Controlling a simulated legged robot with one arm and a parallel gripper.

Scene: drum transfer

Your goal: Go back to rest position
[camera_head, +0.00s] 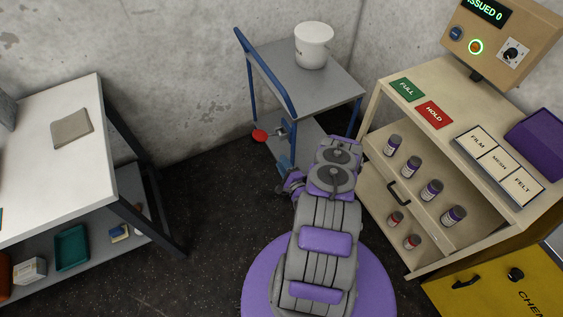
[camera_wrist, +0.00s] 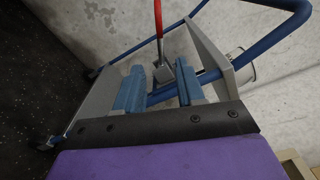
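My gripper (camera_head: 287,168) is low in front of the blue-framed cart (camera_head: 330,84), at the end of my purple and grey arm. In the wrist view its two blue fingers (camera_wrist: 160,86) stand apart with a clear gap, so it is open. A red-handled item with a grey block end (camera_wrist: 163,72) shows in line with the gap, touching neither finger as far as I can see. In the head view a red round piece (camera_head: 260,136) is beside the cart's lower part. A blue cart rail (camera_wrist: 212,76) passes behind the fingers.
A white bucket (camera_head: 314,48) stands on the cart. At right, a beige cabinet (camera_head: 450,100) has an open drawer with several vials (camera_head: 431,190); a yellow cabinet (camera_head: 500,285) is below. A white-topped table (camera_head: 40,160) stands at left. The dark floor (camera_head: 200,215) between is clear.

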